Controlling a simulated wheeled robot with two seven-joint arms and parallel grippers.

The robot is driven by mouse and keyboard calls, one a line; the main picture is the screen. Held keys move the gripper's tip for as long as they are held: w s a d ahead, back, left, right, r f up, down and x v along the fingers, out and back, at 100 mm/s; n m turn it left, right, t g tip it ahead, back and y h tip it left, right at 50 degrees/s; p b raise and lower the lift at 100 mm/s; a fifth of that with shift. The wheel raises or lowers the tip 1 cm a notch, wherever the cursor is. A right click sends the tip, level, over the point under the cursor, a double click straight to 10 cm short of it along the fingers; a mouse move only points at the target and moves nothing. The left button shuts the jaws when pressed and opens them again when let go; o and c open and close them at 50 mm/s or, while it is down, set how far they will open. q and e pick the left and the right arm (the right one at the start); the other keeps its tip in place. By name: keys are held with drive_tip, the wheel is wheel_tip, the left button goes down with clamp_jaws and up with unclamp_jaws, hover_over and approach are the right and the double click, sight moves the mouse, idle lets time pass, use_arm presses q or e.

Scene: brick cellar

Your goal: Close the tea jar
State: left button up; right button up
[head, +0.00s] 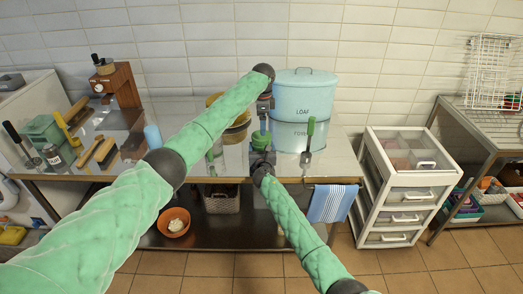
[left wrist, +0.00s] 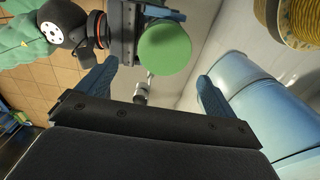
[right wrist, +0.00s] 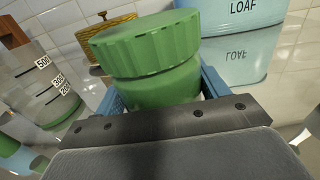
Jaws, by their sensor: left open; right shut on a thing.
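The green tea jar (right wrist: 155,90) stands in front of the blue bins, with its ribbed green lid (right wrist: 145,46) on top. I cannot tell whether the lid is fully seated. My right gripper (head: 261,160) is shut around the jar's body, below the lid; its blue fingers flank the jar in the right wrist view. My left gripper (left wrist: 153,84) points down above the jar, open and empty. In the left wrist view the round lid top (left wrist: 165,49) shows beyond and between its fingers. In the head view the arms partly hide the jar.
A blue LOAF bin (head: 303,92) stands close behind on the steel table, with a yellow wicker pot (head: 238,134) to its left. A measuring jug (right wrist: 42,92) is left of the jar. A green-handled tool (head: 309,140) is to the right.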

sight(262, 148)
use_arm(q)
drive_tip(key=shift+s+d+f+h, duration=0.15)
drive_tip(key=shift+s+d+h, duration=0.1)
drive_tip(key=shift+d, duration=0.35)
drive_tip(key=shift+s+d+f+h, duration=0.15)
drive_tip(key=shift+d+h, duration=0.1)
drive_tip(key=shift+d, duration=0.35)
drive_tip(key=shift+w+r+n, duration=0.1)
drive_tip(key=shift+r+n, duration=0.1)
drive_tip(key=shift+n, duration=0.7)
drive_tip(key=n, duration=0.3)
drive_tip(key=a+r+n, duration=0.1)
drive_tip(key=shift+w+n, duration=0.35)
drive_tip(key=shift+n, duration=0.05)
drive_tip(key=n, duration=0.1)
drive_tip(key=a+n, duration=0.1)
drive_tip(key=n, duration=0.1)
drive_tip(key=shift+w+r, duration=0.15)
drive_tip(key=n, duration=0.4)
drive_tip(key=shift+w+a+y, duration=0.1)
drive_tip(key=shift+a+y, duration=0.3)
drive_tip(key=n, duration=0.4)
drive_tip(key=shift+a, duration=0.1)
drive_tip(key=shift+f, duration=4)
